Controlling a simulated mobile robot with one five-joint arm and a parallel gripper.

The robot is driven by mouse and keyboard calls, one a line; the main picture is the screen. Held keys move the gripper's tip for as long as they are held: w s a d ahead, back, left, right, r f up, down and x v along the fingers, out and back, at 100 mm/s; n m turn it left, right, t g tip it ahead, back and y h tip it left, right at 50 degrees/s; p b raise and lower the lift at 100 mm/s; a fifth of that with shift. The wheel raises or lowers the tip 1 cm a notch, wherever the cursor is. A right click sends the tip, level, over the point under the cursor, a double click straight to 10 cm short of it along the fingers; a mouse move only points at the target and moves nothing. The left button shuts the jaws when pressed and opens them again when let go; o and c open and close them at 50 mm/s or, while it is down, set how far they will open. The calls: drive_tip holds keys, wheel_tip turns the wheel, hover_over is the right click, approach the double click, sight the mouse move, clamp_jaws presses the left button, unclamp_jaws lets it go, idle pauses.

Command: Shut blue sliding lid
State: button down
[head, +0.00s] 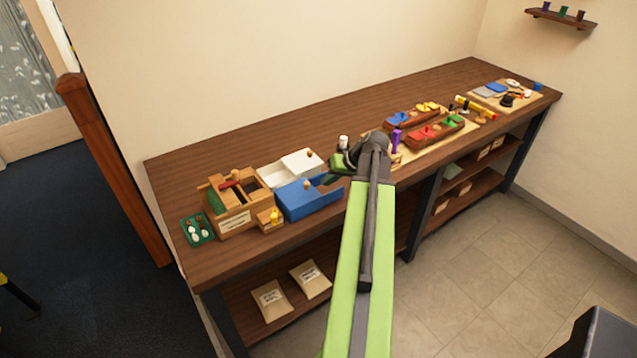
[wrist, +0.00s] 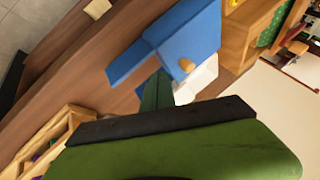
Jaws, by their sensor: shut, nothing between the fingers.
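The blue box with its blue lid (head: 297,203) stands near the front edge of the bench in the head view. A flat blue part sticks out past its right end. A small wooden knob (head: 307,185) sits on its back side. In the wrist view, the blue box (wrist: 190,32) is at upper middle, with the flat part (wrist: 128,63) reaching left and the knob (wrist: 186,65) at its lower edge. My gripper (head: 326,181) is shut and empty, just right of the box. Its green fingers (wrist: 156,90) appear close to the box; contact cannot be told.
A white box with a knobbed lid (head: 300,161) stands directly behind the blue one. A wooden box (head: 240,205) and small block (head: 269,219) are left. Red trays with coloured pieces (head: 435,132) lie right. Bare bench lies behind the boxes.

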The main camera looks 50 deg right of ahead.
drive_tip(key=p+v, duration=0.6)
drive_tip(key=v, duration=0.4)
drive_tip(key=shift+d+f, duration=0.1)
drive_tip(key=shift+f, duration=0.05)
drive_tip(key=w+a+f+n+g, duration=0.1)
drive_tip(key=w+a, duration=0.3)
drive_tip(key=a, duration=0.4)
drive_tip(key=w+a+f+n+g+y+b, duration=0.1)
drive_tip(key=w+a+f+g, duration=0.1)
drive_tip(key=w+a, duration=0.5)
drive_tip(key=w+a+f+n+g, duration=0.1)
drive_tip(key=w+a, duration=0.1)
drive_tip(key=a, duration=0.8)
drive_tip(key=a+f+n+g+h, duration=0.2)
drive_tip(key=a+n+g, duration=0.1)
drive_tip(key=a, duration=2)
drive_tip(key=shift+w+a+f+n+b, duration=0.15)
drive_tip(key=shift+w+a+n+b, duration=0.05)
drive_tip(key=shift+a+n+b, duration=0.15)
